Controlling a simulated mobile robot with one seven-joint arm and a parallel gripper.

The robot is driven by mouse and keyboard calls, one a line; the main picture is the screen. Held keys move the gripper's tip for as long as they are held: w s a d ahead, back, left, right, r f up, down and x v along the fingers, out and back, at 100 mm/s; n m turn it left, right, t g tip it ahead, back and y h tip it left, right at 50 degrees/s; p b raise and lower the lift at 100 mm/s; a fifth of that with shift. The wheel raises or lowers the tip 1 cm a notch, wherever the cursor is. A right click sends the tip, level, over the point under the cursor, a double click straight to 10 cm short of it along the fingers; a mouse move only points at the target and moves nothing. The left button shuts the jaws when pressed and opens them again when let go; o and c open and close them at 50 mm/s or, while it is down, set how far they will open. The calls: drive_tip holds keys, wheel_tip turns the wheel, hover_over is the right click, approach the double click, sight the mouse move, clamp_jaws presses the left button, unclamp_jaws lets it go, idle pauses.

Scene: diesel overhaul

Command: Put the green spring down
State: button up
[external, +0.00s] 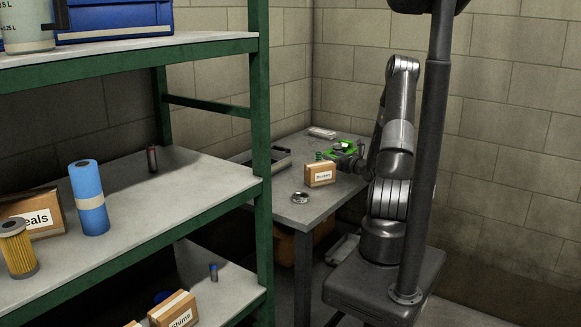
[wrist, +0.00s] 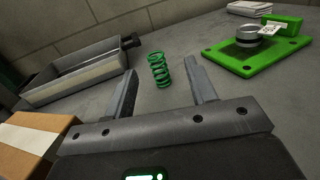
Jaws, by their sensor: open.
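The green spring (wrist: 159,70) stands on the grey table, slightly tilted in the wrist view, between and just beyond my fingertips. In the external view the spring (external: 319,155) shows as a small green spot behind the cardboard box. My gripper (wrist: 160,85) is open, its two fingers apart with nothing between them touching. I cannot tell for sure whether a finger touches the spring.
A cardboard box (external: 320,173) stands close at my gripper's left. A metal tray (wrist: 75,75) lies at the back left. A green plate (wrist: 250,58) with a metal cylinder is at the right. A metal ring (external: 300,197) lies near the table's front. Green shelving (external: 262,220) stands left.

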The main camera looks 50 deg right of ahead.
sight(319, 159)
drive_tip(key=shift+w+a+f, duration=0.1)
drive_tip(key=shift+w+f, duration=0.1)
drive_tip(key=shift+f, duration=0.1)
drive_tip(key=x, duration=0.4)
drive_tip(key=shift+w, duration=0.35)
drive_tip(key=x, duration=0.5)
drive_tip(key=shift+w+a+f, duration=0.15)
drive_tip(key=shift+w+a, duration=0.05)
drive_tip(key=shift+w, duration=0.2)
clamp_jaws()
